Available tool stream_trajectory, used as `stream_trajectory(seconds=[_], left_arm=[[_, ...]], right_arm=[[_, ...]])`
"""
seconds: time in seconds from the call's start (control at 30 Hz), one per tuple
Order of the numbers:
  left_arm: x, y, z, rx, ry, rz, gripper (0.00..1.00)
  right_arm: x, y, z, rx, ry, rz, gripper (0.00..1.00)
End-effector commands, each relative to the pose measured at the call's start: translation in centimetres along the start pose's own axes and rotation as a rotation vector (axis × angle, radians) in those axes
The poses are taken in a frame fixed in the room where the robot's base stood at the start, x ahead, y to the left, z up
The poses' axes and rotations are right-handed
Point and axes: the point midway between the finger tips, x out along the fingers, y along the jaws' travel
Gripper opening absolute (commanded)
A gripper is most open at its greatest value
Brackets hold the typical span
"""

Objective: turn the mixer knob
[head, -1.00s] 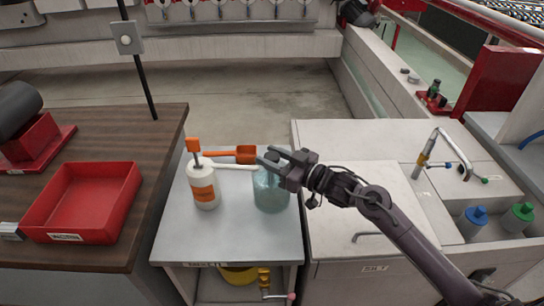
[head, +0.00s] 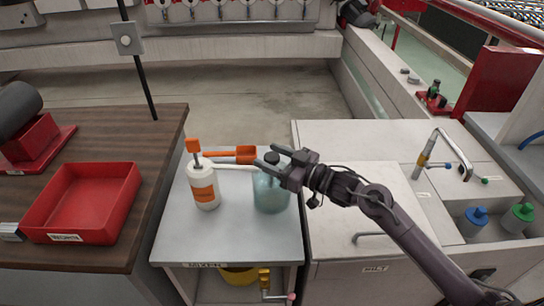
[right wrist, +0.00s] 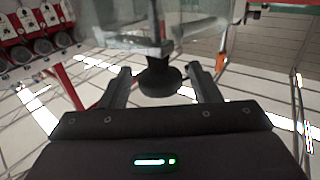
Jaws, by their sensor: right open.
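The mixer is a bluish clear jar (head: 270,192) with a black knob (head: 272,157) on top, standing on the grey cart (head: 235,242) marked MIXER. My right gripper (head: 270,158) is at the jar's top with its fingers open on either side of the knob. In the right wrist view the knob (right wrist: 160,78) sits between the two spread fingers of the right gripper (right wrist: 161,72), with gaps visible on both sides. The glass jar (right wrist: 120,22) is beyond it. My left gripper is not in view.
A white bottle with an orange band (head: 204,188) stands left of the jar. An orange-ended tool (head: 245,154) lies behind. A red bin (head: 85,205) is on the wooden bench at left. A white sink cabinet (head: 340,150) with a tap adjoins at right.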

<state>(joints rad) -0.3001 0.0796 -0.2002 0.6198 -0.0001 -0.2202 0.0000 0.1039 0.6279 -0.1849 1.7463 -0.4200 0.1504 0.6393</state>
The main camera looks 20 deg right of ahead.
Motion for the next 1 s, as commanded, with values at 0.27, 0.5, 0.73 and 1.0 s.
stream_trajectory(seconds=[0.27,0.5,0.73,1.0], left_arm=[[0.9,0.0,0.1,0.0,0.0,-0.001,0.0],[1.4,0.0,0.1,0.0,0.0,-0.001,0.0],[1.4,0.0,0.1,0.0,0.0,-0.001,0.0],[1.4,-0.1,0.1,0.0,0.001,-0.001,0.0]], right_arm=[[-3.9,0.0,0.4,-0.001,-0.004,0.001,0.56],[-6.9,0.0,0.2,-0.001,-0.001,0.001,0.56],[-7.6,0.0,0.0,-0.001,0.001,-0.001,0.56],[-7.6,0.0,-0.1,-0.001,0.001,0.0,0.56]])
